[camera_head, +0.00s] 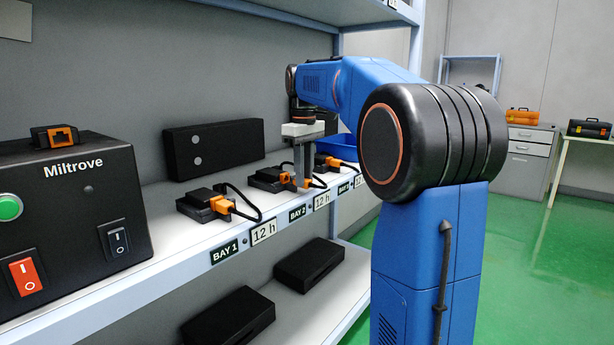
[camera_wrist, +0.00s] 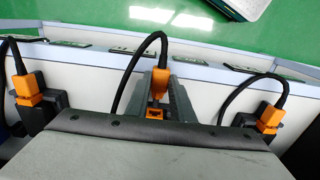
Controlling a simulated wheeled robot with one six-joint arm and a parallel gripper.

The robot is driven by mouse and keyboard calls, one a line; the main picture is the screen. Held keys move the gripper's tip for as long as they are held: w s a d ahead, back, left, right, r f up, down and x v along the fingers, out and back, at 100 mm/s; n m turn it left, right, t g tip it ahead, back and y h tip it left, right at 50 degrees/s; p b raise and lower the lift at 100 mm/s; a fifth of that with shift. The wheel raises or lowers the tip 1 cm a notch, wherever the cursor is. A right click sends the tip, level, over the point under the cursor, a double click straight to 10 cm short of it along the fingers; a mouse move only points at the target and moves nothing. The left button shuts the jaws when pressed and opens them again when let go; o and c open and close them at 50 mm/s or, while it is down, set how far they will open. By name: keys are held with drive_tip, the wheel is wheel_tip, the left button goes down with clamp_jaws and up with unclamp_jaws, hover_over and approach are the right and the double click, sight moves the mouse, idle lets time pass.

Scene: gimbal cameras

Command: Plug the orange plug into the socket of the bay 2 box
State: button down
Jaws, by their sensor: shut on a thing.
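My gripper (camera_head: 302,180) points down over the shelf edge by the BAY 2 label. In the wrist view its fingers (camera_wrist: 160,92) are shut on the orange plug (camera_wrist: 158,82). A black cable (camera_wrist: 132,72) loops from the plug. The orange socket (camera_wrist: 154,114) of the bay 2 box shows just below the plug, with a narrow dark gap between them in the picture; depth is hard to judge. The black bay 2 box (camera_head: 268,178) lies on the shelf in the head view. In the wrist view my gripper body hides most of this box.
The bay 1 box (camera_head: 200,202) and bay 3 box (camera_head: 338,166) flank it, each with an orange plug and looped cable. A Miltrove unit (camera_head: 80,205) stands left. A black case (camera_head: 213,150) stands behind, and a blue bin (camera_head: 340,146) beyond. The shelf edge (camera_head: 190,255) carries labels.

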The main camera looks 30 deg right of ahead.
drive_tip(key=shift+w+a, duration=0.2)
drive_tip(key=shift+w, duration=0.35)
drive_tip(key=shift+w+a, duration=0.2)
drive_tip(key=shift+w, duration=0.3)
drive_tip(key=shift+w+a, duration=0.2)
drive_tip(key=shift+w, duration=0.3)
drive_tip(key=shift+w+a, duration=0.2)
drive_tip(key=shift+w, duration=0.3)
idle(1.7)
drive_tip(key=shift+s+d, duration=0.2)
drive_tip(key=shift+s, duration=0.2)
drive_tip(key=shift+w+a, duration=0.35)
drive_tip(key=shift+w, duration=0.55)
idle(1.4)
drive_tip(key=c, duration=1.5)
unclamp_jaws()
drive_tip(key=shift+o, duration=0.2)
